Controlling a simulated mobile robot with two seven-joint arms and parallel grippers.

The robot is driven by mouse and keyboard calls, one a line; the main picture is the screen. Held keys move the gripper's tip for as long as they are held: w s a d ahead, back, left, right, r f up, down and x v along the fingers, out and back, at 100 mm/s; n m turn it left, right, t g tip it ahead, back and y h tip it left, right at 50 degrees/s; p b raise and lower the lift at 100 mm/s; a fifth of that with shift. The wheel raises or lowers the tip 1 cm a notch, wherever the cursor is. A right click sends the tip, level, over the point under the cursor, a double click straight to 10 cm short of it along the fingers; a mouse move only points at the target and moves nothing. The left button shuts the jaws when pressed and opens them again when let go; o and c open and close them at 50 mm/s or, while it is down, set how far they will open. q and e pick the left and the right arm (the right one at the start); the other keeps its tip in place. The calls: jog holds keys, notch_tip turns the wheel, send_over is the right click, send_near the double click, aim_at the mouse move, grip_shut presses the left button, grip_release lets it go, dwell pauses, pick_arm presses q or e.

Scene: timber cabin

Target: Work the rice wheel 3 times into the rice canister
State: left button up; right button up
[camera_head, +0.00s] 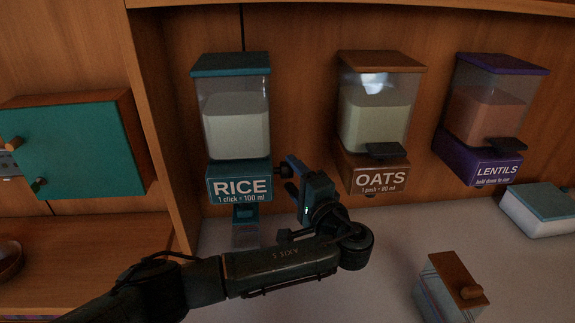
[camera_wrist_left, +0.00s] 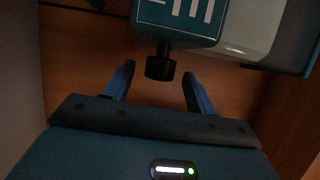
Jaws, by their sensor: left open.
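The rice dispenser (camera_head: 237,125) hangs on the wooden wall, with a teal lid, a clear hopper of white rice and a teal base reading "1 click = 100 ml". Its dark rice wheel (camera_wrist_left: 160,67) sticks out from the side of the base in the left wrist view. My left gripper (camera_head: 287,178) is beside the base at the wheel. Its open fingers (camera_wrist_left: 158,88) stand on either side of the wheel, with gaps showing. A small container with a teal top, likely the rice canister (camera_head: 246,232), stands below the dispenser, partly hidden by my left arm. My right gripper is not in view.
An oats dispenser (camera_head: 378,115) and a purple-lidded lentils dispenser (camera_head: 487,110) hang to the right. An orange-lidded canister (camera_head: 447,287) and a teal-lidded one (camera_head: 541,208) stand on the pale counter (camera_head: 390,235). A teal-fronted cabinet (camera_head: 75,150) is at the left.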

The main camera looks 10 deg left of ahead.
aim_at(288, 171)
pick_arm(q)
jog(key=shift+x, duration=1.55)
jog(key=shift+c, duration=0.2)
